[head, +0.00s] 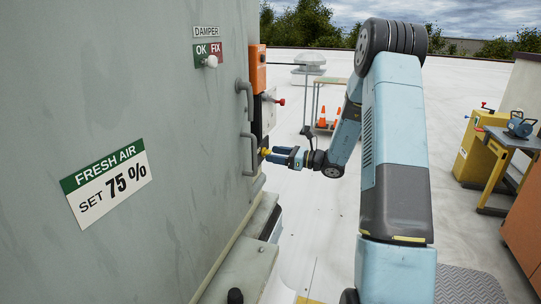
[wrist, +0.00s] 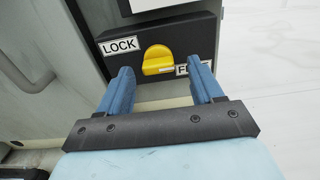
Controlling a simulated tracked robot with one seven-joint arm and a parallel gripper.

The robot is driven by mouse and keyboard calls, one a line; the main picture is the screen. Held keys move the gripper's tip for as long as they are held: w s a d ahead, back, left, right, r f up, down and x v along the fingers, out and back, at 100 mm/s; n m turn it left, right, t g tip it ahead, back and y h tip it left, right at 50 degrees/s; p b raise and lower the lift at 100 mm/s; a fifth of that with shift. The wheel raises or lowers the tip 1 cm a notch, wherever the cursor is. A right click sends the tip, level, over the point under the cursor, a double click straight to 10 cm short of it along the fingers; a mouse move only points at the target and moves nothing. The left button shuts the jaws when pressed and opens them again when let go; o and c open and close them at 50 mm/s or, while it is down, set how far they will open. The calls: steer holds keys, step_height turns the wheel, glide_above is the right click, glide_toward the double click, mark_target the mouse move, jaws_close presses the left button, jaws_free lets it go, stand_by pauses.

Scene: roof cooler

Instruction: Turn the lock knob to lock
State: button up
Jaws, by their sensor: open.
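The lock knob (wrist: 158,60) is yellow and sits on a dark panel (wrist: 190,36) in the wrist view. A white LOCK label (wrist: 119,46) is at its upper left. A second label (wrist: 190,69) at its lower right is partly hidden by a finger. A small pale mark on the knob lies toward that second label. My gripper (wrist: 166,78) is open, with one blue finger on each side below the knob, and I see no contact. In the head view my gripper (head: 268,156) points at the cabinet side, close to the yellow knob (head: 264,152), which is small there.
The grey cabinet (head: 120,200) fills the left, with handles (head: 248,150) near the knob. An orange box (head: 257,68) and a red-tipped lever (head: 281,102) sit above my gripper. The white roof between is mostly clear.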

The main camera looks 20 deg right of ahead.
steer(key=shift+x, duration=0.95)
steer(key=shift+c, duration=0.5)
steer(key=c, duration=0.9)
steer(key=shift+c, duration=0.3)
